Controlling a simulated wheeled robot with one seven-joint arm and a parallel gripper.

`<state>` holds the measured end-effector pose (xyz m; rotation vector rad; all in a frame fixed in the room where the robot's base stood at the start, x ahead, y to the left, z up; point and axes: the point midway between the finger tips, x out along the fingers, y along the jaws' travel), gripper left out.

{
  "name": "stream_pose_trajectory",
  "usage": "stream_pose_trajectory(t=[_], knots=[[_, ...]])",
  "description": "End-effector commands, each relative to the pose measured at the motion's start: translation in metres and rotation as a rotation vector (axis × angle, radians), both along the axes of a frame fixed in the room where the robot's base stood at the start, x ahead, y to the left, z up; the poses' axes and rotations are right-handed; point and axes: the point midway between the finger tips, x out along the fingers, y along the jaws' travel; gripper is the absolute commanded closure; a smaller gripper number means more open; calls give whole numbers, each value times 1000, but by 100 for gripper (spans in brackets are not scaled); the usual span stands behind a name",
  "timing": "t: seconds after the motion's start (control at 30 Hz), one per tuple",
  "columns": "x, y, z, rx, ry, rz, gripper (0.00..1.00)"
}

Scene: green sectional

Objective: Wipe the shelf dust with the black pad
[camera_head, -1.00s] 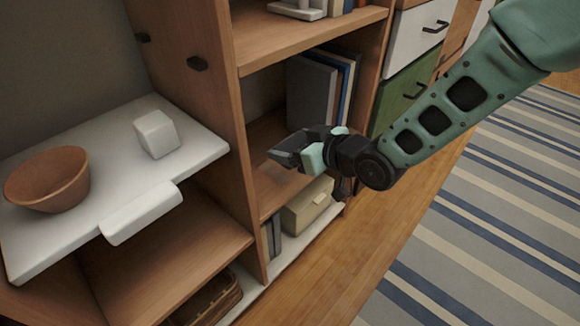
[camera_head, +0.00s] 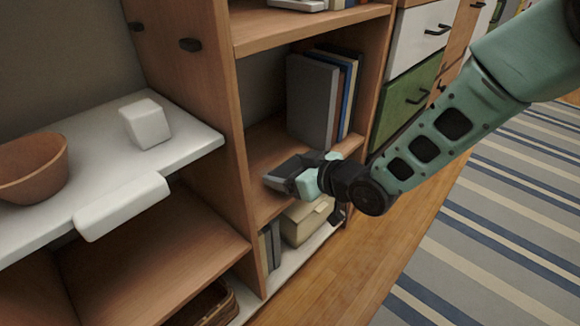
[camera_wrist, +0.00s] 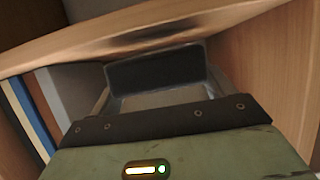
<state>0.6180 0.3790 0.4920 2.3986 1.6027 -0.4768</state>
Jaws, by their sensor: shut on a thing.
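My gripper (camera_head: 292,174) reaches into the open middle shelf compartment from the right, low over the wooden shelf board (camera_head: 262,150). It is shut on the black pad (camera_wrist: 155,68), which shows as a dark block across the fingertips in the wrist view. In that view a dark smudge (camera_wrist: 150,37) lies on the wood just beyond the pad; I cannot tell whether it is dust or shadow. In the head view, my gripper hides part of the board. I cannot tell whether the pad touches the board.
Upright books (camera_head: 318,95) stand at the back right of the compartment. A wooden divider (camera_head: 200,100) is to the left. Beyond it, a white shelf (camera_head: 95,200) carries a bowl (camera_head: 30,168) and a white cube (camera_head: 146,124). A beige box (camera_head: 305,222) sits below.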

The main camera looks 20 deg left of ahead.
Motion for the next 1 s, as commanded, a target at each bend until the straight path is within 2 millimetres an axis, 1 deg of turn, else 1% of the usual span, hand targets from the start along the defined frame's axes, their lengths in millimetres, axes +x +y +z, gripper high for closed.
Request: stream_pose_trajectory(t=[0.57, 1.0], knots=[[0, 0, -1, 1, 0, 0, 44], [0, 0, -9, 1, 0, 0, 44]])
